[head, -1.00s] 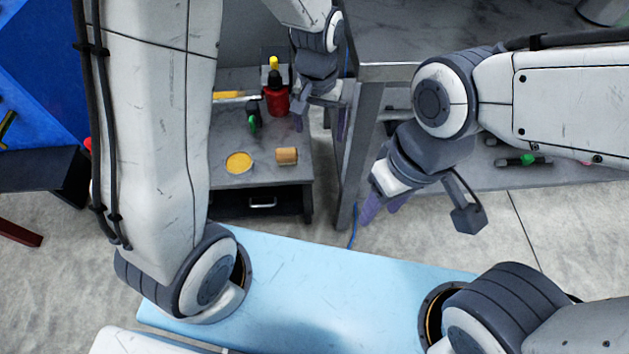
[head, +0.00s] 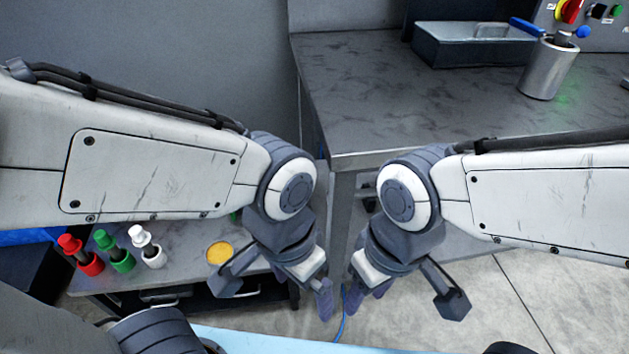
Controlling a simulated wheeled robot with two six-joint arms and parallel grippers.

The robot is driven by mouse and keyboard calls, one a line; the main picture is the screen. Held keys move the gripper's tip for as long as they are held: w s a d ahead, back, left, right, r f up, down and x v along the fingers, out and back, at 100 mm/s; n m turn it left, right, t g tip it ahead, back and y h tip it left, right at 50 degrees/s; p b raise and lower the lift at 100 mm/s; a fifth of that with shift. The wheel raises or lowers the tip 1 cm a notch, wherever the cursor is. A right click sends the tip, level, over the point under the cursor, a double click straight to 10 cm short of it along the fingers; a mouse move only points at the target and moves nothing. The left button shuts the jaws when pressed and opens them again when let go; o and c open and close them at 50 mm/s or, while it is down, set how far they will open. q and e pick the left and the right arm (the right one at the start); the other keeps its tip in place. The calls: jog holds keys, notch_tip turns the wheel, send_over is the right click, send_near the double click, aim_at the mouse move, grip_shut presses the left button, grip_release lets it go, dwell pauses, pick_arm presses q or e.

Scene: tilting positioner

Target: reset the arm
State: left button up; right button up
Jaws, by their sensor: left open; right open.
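My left arm comes in from the left, and its gripper (head: 324,298) hangs fingers-down near the middle of the head view. It is open, with nothing seen between the fingers. My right arm comes in from the right, and its gripper (head: 364,294) hangs close beside the left one, also open and with nothing seen in it. The two grippers are apart by a small gap. Both arms stand in nearly mirrored, bent poses. Parts of the fingers overlap in this view.
A low cart (head: 187,262) at the left bears red (head: 90,262), green (head: 122,259) and white (head: 152,257) bottles and a yellow disc (head: 219,252). A grey workbench (head: 400,100) behind holds a metal box (head: 470,48) and a steel cylinder (head: 548,72). Bare floor shows at lower right.

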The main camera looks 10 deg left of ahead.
notch_tip(320, 180, up, 22)
jog(key=p, duration=2.1)
jog(key=shift+f, duration=0.1)
